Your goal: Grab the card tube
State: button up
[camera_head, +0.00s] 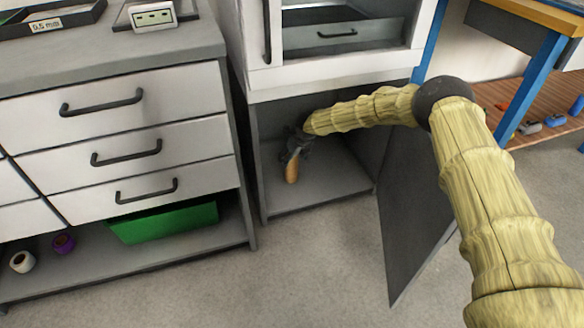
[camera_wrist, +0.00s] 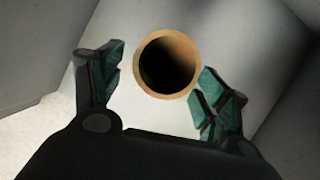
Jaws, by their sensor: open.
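The card tube (camera_head: 292,170) is a tan cylinder inside the open lower cabinet compartment. In the wrist view the card tube (camera_wrist: 141,74) shows end-on, as a tan ring around a dark hollow. My gripper (camera_head: 296,152) is inside the compartment at the tube's upper end and partly covers it. In the wrist view my gripper (camera_wrist: 160,90) is open, with one green-padded finger on each side of the tube. A small gap shows at the left finger. The right finger is very near the tube, and I cannot tell whether it touches.
The cabinet floor (camera_head: 335,180) around the tube is clear. The grey cabinet door (camera_head: 410,225) hangs open at the right, below my arm. A drawer unit (camera_head: 150,140) stands at the left, with a green bin (camera_head: 165,223) and two rolls on its bottom shelf.

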jog(key=b+x, duration=0.3)
jog(key=x, duration=0.2)
jog(key=shift+s+f, duration=0.1)
jog(key=c, duration=1)
